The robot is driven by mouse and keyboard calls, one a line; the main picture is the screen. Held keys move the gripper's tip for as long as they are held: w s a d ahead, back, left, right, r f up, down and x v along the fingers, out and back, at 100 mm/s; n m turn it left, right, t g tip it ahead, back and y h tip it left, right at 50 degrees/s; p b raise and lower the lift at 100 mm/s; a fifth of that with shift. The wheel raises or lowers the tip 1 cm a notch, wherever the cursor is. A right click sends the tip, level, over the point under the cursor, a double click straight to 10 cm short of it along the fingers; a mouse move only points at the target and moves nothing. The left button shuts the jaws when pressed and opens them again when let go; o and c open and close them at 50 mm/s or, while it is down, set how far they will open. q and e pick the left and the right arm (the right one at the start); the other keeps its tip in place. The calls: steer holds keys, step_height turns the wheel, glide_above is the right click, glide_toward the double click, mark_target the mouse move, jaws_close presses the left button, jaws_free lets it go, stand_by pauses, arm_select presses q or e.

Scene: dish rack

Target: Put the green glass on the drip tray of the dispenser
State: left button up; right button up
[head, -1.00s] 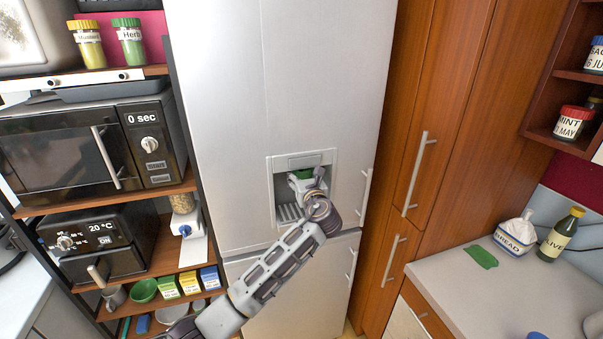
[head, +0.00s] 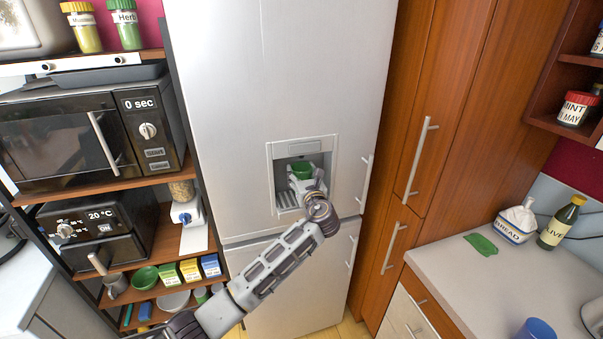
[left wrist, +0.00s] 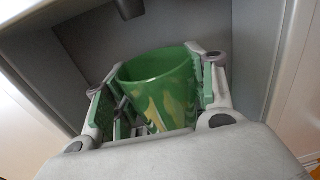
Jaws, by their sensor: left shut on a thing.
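The green glass (head: 301,168) is inside the recess of the dispenser (head: 283,149) in the fridge door. My left gripper (head: 304,180) reaches into the recess and is shut on the glass. In the left wrist view the glass (left wrist: 160,82) stands between the two fingers (left wrist: 156,100), its open rim up, slightly tilted in the picture. The dispenser's spout (left wrist: 128,8) is above and behind it. The slatted drip tray (head: 286,200) shows at the bottom of the recess. The glass's base is hidden, so I cannot tell whether it touches the tray. My right gripper is not in view.
The recess walls (left wrist: 252,50) are close around my left gripper. A shelf with a microwave (head: 60,140) stands left of the fridge. Tall wooden cabinets (head: 440,100) and a counter (head: 450,265) with a blue cup (head: 537,328) are to the right.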

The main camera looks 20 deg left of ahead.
arm_select(q)
steer(key=shift+f, duration=0.15)
stand_by(0.3)
steer(key=shift+f, duration=0.55)
steer(key=shift+f, duration=0.25)
stand_by(0.6)
steer(key=o, duration=1.2)
steer(key=shift+v, duration=6.05)
steer(key=shift+c, duration=0.2)
jaws_close()
